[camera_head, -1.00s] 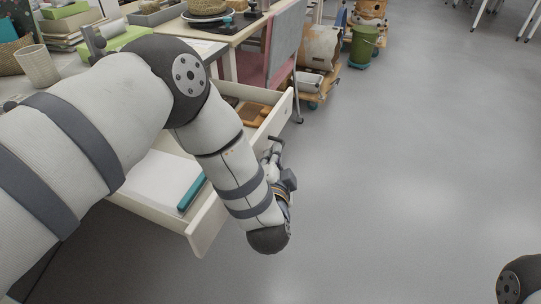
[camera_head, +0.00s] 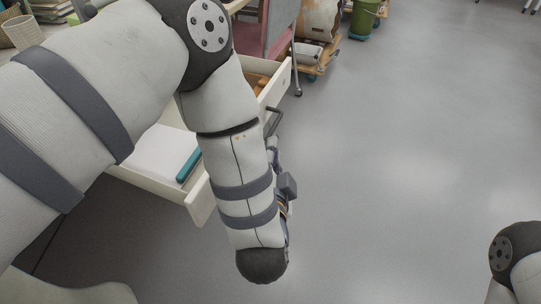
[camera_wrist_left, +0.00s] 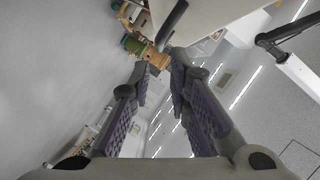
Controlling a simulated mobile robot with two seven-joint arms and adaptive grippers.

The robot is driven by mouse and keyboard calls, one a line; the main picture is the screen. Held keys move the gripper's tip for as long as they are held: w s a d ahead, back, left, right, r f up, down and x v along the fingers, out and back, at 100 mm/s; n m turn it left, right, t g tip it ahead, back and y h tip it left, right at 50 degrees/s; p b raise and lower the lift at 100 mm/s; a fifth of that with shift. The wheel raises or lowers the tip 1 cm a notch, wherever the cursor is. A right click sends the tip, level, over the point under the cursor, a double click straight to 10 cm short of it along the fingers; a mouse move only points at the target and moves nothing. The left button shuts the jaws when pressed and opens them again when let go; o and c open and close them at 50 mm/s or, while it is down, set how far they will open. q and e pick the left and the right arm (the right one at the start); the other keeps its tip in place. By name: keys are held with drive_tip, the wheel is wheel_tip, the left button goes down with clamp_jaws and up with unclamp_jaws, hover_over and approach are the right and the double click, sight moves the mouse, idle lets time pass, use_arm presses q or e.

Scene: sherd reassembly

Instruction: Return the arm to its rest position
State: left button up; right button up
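My left gripper (camera_head: 284,182) hangs beyond my left forearm in the head view, just outside the open drawer (camera_head: 199,200). The forearm hides most of it there. In the left wrist view my left gripper (camera_wrist_left: 162,68) shows two fingers with purple pads standing apart, with nothing between them. My left arm reaches in from the left and bends downward over the drawer. My right gripper is out of view; only a piece of my right arm shows at the lower right.
The drawer holds a white item (camera_head: 158,153), a teal bar (camera_head: 189,165) and brown pieces. A dark handle (camera_head: 274,120) sits close to the left gripper. A pink-sided chair (camera_head: 268,38) and a green bin (camera_head: 363,20) stand behind. The floor (camera_head: 400,170) to the right is clear.

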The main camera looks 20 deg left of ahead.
use_arm(q)
drive_tip(key=shift+v, duration=1.05)
drive_tip(key=s+a+f+n+g+h, duration=0.2)
drive_tip(key=s+f+g, duration=0.3)
drive_tip(key=s+f, duration=0.55)
drive_tip(key=s+a+f+n+g+h, duration=0.1)
drive_tip(key=s+a+f+n+g, duration=0.15)
drive_tip(key=s+f+g, duration=0.6)
drive_tip(key=s+a+n+g, duration=0.2)
drive_tip(key=s+a+g, duration=0.1)
drive_tip(key=s, duration=1.1)
drive_tip(key=s+a+n+g, duration=0.2)
drive_tip(key=s+g, duration=0.1)
drive_tip(key=s, duration=1)
drive_tip(key=s+a+r+g+p, duration=0.1)
drive_tip(key=s+r+g+p, duration=0.15)
drive_tip(key=s, duration=0.25)
drive_tip(key=w+r+t+p, duration=0.4)
drive_tip(key=w+r+p, duration=0.6)
drive_tip(key=r, duration=0.2)
drive_tip(key=shift+w+n+h, duration=0.35)
drive_tip(key=shift+h, duration=0.05)
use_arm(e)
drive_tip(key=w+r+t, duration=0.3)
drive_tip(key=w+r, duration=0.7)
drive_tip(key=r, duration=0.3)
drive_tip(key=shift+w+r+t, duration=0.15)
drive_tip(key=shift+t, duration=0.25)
